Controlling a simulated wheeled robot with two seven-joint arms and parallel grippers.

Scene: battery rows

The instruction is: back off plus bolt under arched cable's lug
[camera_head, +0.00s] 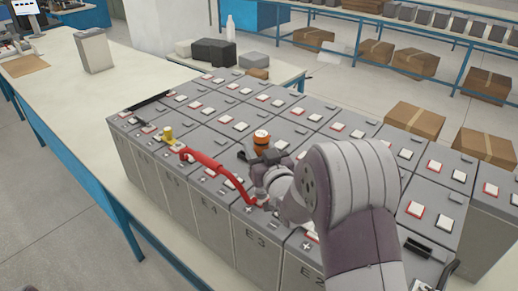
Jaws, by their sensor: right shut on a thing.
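My right gripper (262,199) points down at that right end, close above the battery near the label E3. It is shut on what looks like the plus bolt at the cable's lug. The bolt and lug are mostly hidden by the fingers and wrist. My left gripper is not in view.
Grey batteries (210,226) stand in tight rows with red-rimmed and plain pale terminal pads. An orange-and-black cylinder (261,141) stands just behind my right gripper. A pale bench (60,70) at left is mostly clear. Cardboard boxes (414,119) lie beyond the rows.

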